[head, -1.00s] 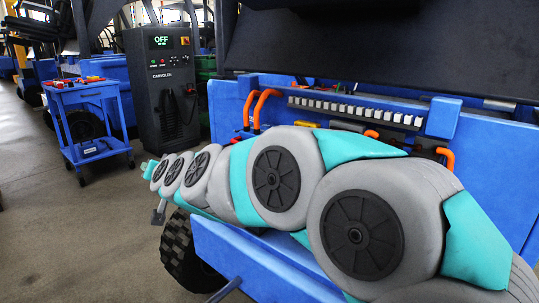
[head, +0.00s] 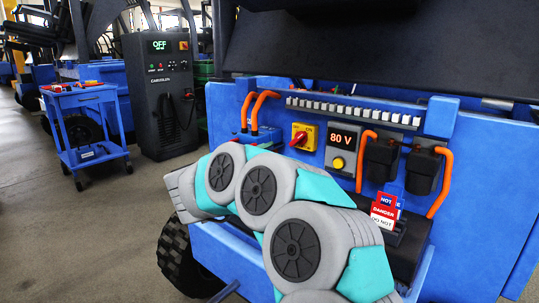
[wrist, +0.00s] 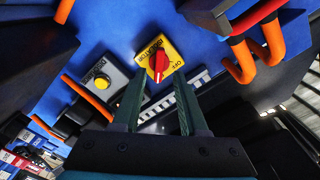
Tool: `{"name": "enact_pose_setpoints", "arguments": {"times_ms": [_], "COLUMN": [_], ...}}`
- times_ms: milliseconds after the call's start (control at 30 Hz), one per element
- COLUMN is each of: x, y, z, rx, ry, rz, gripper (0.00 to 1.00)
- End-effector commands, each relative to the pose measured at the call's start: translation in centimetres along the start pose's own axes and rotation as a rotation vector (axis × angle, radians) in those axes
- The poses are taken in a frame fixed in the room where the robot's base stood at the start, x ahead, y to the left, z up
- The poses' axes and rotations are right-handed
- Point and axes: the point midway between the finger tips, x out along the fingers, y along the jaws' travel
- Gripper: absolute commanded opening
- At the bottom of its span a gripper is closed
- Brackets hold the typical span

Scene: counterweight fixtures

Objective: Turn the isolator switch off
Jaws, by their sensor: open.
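The isolator switch (head: 304,136) is a red knob on a yellow plate on the blue vehicle's panel. In the wrist view the red knob (wrist: 159,64) shows upside down, with "ISOLATOR" and "OFF" on its plate. Its handle lies roughly along the picture's vertical; I cannot tell surely which mark it points at. My gripper (wrist: 158,92) is open and empty. Its dark green fingers point toward the switch, one each side of the line to the knob, and the knob appears just beyond the tips, apparently untouched. In the head view my arm hides the gripper.
Right of the switch are an "80 V" display with a yellow button (head: 338,163), black connectors (head: 381,160) with orange cables, and a red danger tag (head: 384,212). Orange cables (head: 262,108) also rise left of the switch. A charger cabinet (head: 160,95) and blue cart (head: 88,125) stand left.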

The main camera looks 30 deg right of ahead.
Motion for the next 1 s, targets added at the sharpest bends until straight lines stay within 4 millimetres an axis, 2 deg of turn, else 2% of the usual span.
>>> {"name": "enact_pose_setpoints", "arguments": {"times_ms": [167, 700, 1000], "x": [1.4, 8.0, 9.8], "y": [0.2, -0.1, -0.1], "z": [0.0, -0.2, -0.1], "rx": [0.0, 0.0, 0.001], "ry": [0.006, 0.002, 0.003], "rz": [0.004, 0.002, 0.0], "gripper": [0.42, 0.42, 0.42]}}
